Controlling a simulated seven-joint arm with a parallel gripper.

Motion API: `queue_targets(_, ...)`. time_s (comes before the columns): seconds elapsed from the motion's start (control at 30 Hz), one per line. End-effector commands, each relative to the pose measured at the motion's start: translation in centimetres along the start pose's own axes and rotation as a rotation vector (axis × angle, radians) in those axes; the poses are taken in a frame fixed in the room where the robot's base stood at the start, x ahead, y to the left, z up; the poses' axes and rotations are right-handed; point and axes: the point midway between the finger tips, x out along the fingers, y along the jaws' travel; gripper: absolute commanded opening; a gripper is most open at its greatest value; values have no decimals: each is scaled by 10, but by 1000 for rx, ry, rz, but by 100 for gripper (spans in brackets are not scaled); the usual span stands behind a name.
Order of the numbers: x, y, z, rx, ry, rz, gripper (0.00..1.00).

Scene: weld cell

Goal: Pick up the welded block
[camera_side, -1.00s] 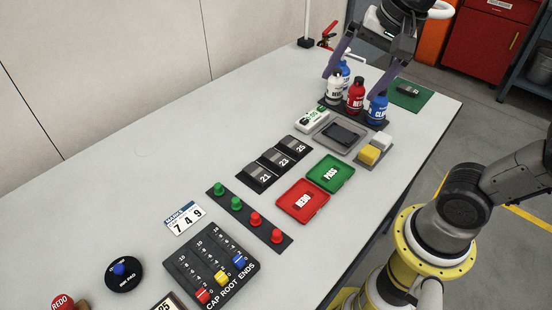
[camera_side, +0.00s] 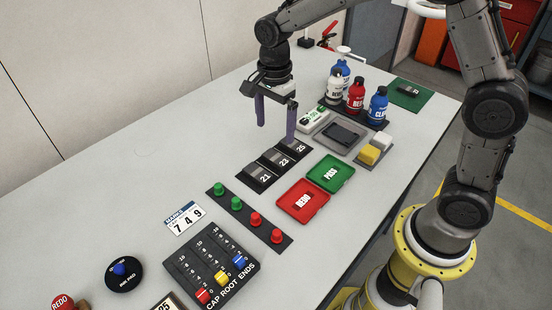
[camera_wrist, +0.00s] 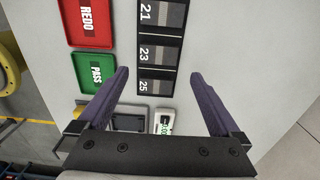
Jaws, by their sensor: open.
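A small dark block (camera_side: 408,90) lies on the green mat (camera_side: 425,97) at the far right corner of the table; I cannot tell if it is the welded block. A row of dark slots numbered 21 (camera_side: 259,178), 23 (camera_side: 278,161) and 25 (camera_side: 295,148) lies mid-table, each with a grey piece. My gripper (camera_side: 276,134) points down, open and empty, above the table near slot 25. In the wrist view, slot 25 (camera_wrist: 155,86) shows between the spread purple fingers (camera_wrist: 158,73). The green mat is out of the wrist view.
Several bottles stand in a rack behind, including a red one (camera_side: 355,97). A grey station with a dark pad (camera_side: 343,132) is right of my gripper. A red REDO tray (camera_side: 303,201) and green PASS tray (camera_side: 331,173) lie in front. The table's left back is clear.

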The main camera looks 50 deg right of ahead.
Motion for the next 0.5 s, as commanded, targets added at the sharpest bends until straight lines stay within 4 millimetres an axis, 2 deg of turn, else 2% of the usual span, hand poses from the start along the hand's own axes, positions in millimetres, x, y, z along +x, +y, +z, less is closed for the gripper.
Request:
queue_targets(0.1, 21, 1, 0, 0, 0, 3, 100)
queue_targets(0.37, 41, 1, 0, 0, 0, 0, 100)
queue_targets(0.5, 58, 2, -1, 0, 0, 2, 100)
